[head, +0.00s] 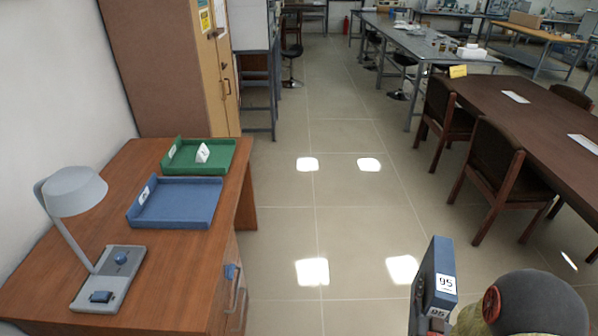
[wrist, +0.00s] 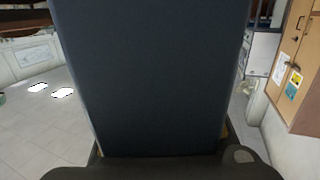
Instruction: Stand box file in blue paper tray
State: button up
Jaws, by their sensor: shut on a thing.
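The blue box file (head: 435,278) is upright at the lower right of the head view, with white labels marked 95. It fills the middle of the wrist view (wrist: 150,75). My gripper (wrist: 155,155) is shut on it; in the head view its fingers are mostly hidden behind the file and my arm. The blue paper tray (head: 181,221) lies on the wooden desk at the left, empty, with a small white label on its left wall. The file is held over the floor, well right of the desk and apart from the tray.
A grey desk lamp (head: 100,275) stands at the desk's front left. A tall cabinet (head: 165,65) rises behind the desk (head: 172,275). Open floor lies between desk and chairs (head: 500,165).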

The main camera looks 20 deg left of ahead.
aim_at(181, 203)
jog(key=i, duration=1.85)
jog(key=i+u, duration=0.35)
jog(key=i+l+u, duration=0.15)
jog(key=u, duration=0.25)
jog(key=i+l+u, duration=0.35)
jog(key=j+u, duration=0.1)
jog(key=u, duration=1.85)
jog(key=l, duration=0.05)
